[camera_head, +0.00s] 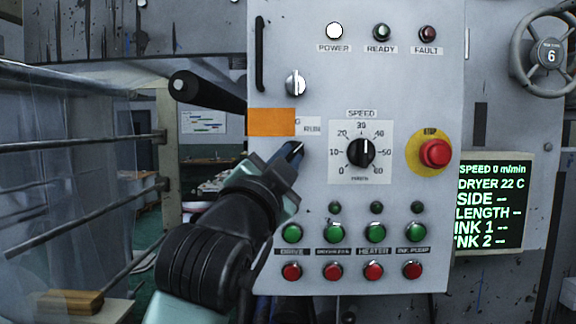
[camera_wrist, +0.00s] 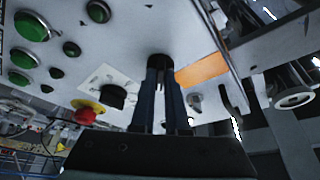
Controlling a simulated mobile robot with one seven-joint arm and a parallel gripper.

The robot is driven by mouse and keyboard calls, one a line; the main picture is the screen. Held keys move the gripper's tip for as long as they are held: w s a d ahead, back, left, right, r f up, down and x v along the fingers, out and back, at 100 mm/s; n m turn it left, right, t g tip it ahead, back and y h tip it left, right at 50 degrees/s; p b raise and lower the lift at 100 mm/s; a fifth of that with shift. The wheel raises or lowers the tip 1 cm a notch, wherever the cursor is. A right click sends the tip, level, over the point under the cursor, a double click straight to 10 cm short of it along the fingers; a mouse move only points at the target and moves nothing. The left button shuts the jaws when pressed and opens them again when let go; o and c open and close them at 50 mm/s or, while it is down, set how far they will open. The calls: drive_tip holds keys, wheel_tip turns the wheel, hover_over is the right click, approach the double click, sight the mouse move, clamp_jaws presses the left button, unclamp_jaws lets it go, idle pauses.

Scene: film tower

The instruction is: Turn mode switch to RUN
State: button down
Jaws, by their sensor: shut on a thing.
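The mode switch seems to be the dark knob (camera_head: 296,150) at the left side of the grey control panel (camera_head: 400,90), below an orange plate. My gripper (camera_head: 291,156) reaches it from the lower left, and its blue fingers are shut on it. In the wrist view the black knob (camera_wrist: 159,60) sits between the two fingertips (camera_wrist: 160,72), against the panel. The fingers hide most of the knob. Its label is mostly covered, so I cannot tell which position it points to.
Close by are the orange plate (camera_head: 271,122), a black lever (camera_head: 205,92) and a key switch (camera_head: 295,83). To the right are the speed dial (camera_head: 360,152) and a red stop button (camera_head: 435,153). Green buttons (camera_head: 334,233) and red buttons (camera_head: 332,271) line the panel below.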

drive_tip(key=shift+r, duration=0.15)
drive_tip(key=c, duration=0.9)
unclamp_jaws()
drive_tip(key=shift+s, duration=0.1)
drive_tip(key=shift+s+a+f+b, duration=0.1)
drive_tip(key=shift+s+f+b, duration=0.15)
drive_tip(key=shift+f+b, duration=0.1)
drive_tip(key=b+v, duration=0.2)
drive_tip(key=v, duration=0.4)
drive_tip(key=b+v, duration=0.3)
drive_tip(key=v, duration=0.3)
drive_tip(key=shift+s+r, duration=0.1)
drive_tip(key=shift+r, duration=0.1)
